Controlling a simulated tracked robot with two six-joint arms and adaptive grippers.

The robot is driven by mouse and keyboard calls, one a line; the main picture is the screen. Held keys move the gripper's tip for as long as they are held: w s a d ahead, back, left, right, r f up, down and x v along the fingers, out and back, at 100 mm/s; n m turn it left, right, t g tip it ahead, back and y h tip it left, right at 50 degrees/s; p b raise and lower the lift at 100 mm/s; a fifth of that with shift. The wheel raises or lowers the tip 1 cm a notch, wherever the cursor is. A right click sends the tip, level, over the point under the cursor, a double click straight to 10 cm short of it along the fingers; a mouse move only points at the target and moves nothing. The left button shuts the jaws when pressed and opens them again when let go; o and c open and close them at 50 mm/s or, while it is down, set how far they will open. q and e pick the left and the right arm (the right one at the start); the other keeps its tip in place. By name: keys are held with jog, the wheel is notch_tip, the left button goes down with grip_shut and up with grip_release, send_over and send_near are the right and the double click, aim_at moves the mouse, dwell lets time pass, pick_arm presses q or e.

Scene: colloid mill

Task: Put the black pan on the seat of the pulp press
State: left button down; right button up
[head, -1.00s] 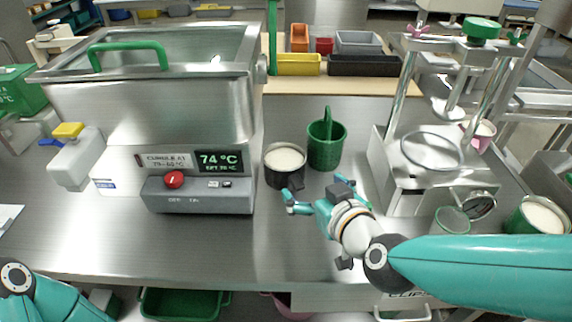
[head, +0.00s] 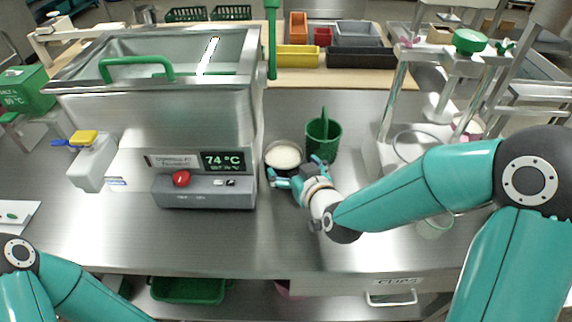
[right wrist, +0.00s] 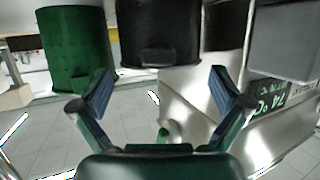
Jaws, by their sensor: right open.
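The black pan (head: 283,156), filled with something pale, stands upright on the steel counter in the head view. In the right wrist view the pan (right wrist: 158,30) is straight ahead, beyond the fingertips. My right gripper (head: 295,170) is open and empty, its fingers at the pan's near side. They also show in the right wrist view (right wrist: 162,76), spread apart; I cannot tell whether they touch the pan. The pulp press (head: 399,90) stands at the right; its seat, with a ring above it, is partly hidden by my right arm. My left gripper is out of view.
A green handled vessel (head: 325,143) stands just right of the pan. The heated steel tank (head: 165,105) with its control box (head: 205,192) fills the left. Small bins (head: 360,58) stand behind. A clear cup (head: 435,226) is partly behind my right arm. The front counter is clear.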

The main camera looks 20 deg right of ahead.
jog(key=shift+x, duration=1.1)
jog(key=c, duration=1.1)
jog(key=shift+r, duration=0.1)
jog(key=c, duration=0.3)
jog(key=shift+r, duration=0.15)
